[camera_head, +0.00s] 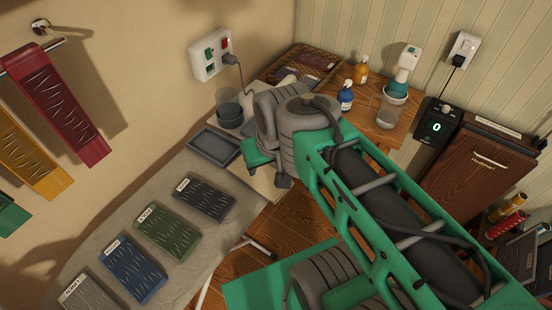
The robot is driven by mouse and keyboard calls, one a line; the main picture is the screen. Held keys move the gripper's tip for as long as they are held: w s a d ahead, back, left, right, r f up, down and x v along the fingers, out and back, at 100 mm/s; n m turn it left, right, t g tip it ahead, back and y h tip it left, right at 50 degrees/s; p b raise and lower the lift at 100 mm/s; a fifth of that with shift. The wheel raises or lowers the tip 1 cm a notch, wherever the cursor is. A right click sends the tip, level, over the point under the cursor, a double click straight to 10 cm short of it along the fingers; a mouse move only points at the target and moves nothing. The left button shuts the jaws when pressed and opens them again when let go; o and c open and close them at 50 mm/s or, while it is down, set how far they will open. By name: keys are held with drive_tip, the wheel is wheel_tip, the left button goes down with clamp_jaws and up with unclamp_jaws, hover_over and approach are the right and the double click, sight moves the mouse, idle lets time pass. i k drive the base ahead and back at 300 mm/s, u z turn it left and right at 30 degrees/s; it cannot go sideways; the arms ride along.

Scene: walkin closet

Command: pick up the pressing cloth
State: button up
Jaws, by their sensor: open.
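No item is clearly readable as the pressing cloth. Candidates are the flat, patterned labelled pieces lying in a row on the grey ironing board (112,218): a dark grey one (206,199), a green one (164,233), a blue one (132,269) and a light grey one (90,294) cut by the lower edge. Their small labels are hard to read. My gripper (268,172) is open, above the board's far end, right of the dark grey piece and apart from it. My arm hides part of the surface behind it, where a pale shape (287,82) partly shows.
A dark tray (213,146) and a clear cup (229,108) stand left of my gripper. A wooden table (402,128) holds bottles, a jar (390,110) and a basket (300,65). Coloured strips (62,105) hang at left. A brown cabinet (478,165) stands at right.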

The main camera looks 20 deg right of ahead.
sight(262, 182)
drive_tip(key=z, duration=0.8)
drive_tip(key=k, duration=0.95)
drive_tip(key=u, duration=1.25)
drive_tip(key=i, duration=0.5)
